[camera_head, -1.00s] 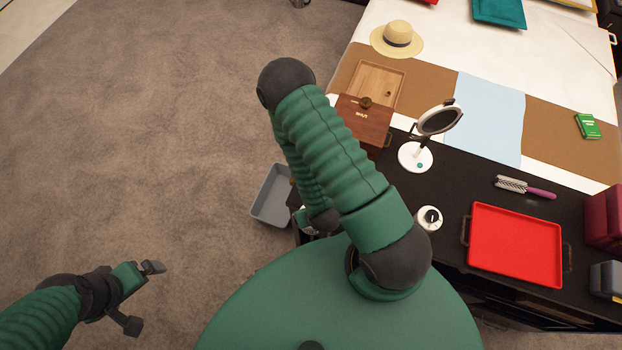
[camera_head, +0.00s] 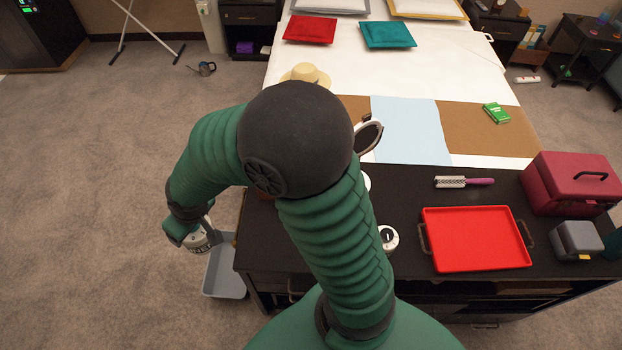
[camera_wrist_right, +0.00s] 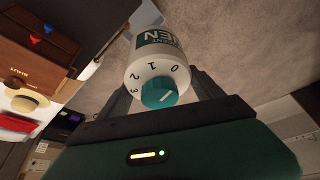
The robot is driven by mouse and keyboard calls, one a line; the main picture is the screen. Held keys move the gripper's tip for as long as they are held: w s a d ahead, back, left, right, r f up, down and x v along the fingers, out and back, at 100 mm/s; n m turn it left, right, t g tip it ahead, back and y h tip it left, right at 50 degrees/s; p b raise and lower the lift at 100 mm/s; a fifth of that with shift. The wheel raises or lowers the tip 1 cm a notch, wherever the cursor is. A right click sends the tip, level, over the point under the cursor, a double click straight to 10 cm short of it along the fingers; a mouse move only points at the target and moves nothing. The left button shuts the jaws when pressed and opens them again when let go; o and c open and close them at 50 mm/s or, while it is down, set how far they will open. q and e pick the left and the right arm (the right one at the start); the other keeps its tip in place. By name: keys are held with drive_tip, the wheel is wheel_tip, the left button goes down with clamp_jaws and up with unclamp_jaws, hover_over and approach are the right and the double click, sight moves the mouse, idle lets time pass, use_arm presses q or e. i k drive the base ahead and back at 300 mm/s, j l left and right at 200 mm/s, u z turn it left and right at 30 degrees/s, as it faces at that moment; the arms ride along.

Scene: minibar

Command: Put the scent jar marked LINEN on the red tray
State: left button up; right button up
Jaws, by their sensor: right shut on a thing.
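My right gripper (camera_head: 192,232) is shut on a white scent jar (camera_head: 202,243), held in the air over the floor at the left, beside the dark counter. In the right wrist view the jar (camera_wrist_right: 158,62) sits between the fingers, with a teal dial numbered 0 to 3 facing the camera. Its dark green label is partly visible and shows letters ending in "EN"; the rest is cut off. The red tray (camera_head: 475,240) lies empty on the counter at the right, with dark handles. My left gripper is out of view.
A maroon case (camera_head: 572,184) and a grey box (camera_head: 577,241) stand right. A grey bin (camera_head: 226,272) is below the held jar. My arm hides part of the counter.

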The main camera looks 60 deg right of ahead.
sight(469, 227)
drive_tip(key=k+l+z, duration=0.25)
drive_tip(key=k+l, duration=0.15)
drive_tip(key=k, duration=0.3)
drive_tip(key=k+l+z, duration=0.3)
drive_tip(key=k+l, duration=0.2)
drive_tip(key=k, duration=0.15)
